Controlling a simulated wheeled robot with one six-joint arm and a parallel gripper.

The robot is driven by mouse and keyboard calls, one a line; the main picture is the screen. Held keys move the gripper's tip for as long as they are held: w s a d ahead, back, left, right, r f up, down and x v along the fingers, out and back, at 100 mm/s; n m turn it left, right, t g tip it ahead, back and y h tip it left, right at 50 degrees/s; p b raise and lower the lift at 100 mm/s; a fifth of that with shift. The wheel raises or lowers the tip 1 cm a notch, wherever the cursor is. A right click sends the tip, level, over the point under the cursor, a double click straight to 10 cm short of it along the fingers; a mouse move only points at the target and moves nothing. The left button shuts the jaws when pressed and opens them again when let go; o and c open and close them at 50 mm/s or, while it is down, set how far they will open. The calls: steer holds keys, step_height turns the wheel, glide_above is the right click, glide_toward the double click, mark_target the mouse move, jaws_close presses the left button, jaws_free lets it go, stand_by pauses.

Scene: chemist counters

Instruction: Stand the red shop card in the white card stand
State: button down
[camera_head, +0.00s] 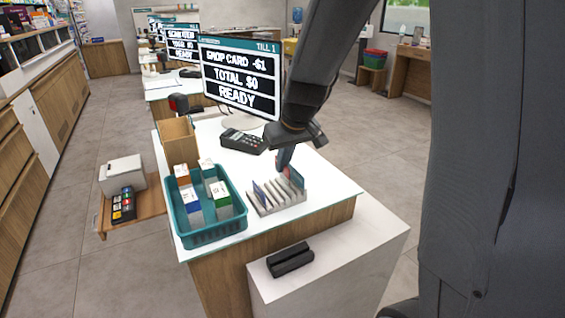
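The white card stand (277,204) is a slotted rack near the front edge of the counter, right of the teal basket. A blue card (261,193) stands tilted in its left part. A red card (288,173) shows at the back right of the stand, beside a bluish card (297,178); I cannot tell whether the red one is seated in a slot. My gripper (283,166) points down just above the right part of the stand, its tip at the red card. The fingers are too small and dark to tell whether they grip it.
The teal basket (210,232) holds several small boxes. A card terminal (242,140) and a till screen (240,76) reading "SHOP CARD -$1, TOTAL $0, READY" stand behind. A black card reader (290,259) lies on the lower white ledge (350,262). Right of the stand, the counter is clear.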

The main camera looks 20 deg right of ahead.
mark_target(282, 177)
steer(key=shift+f+b, duration=1.55)
steer(key=shift+f, duration=0.5)
stand_by(0.4)
steer(key=c, duration=2)
jaws_free()
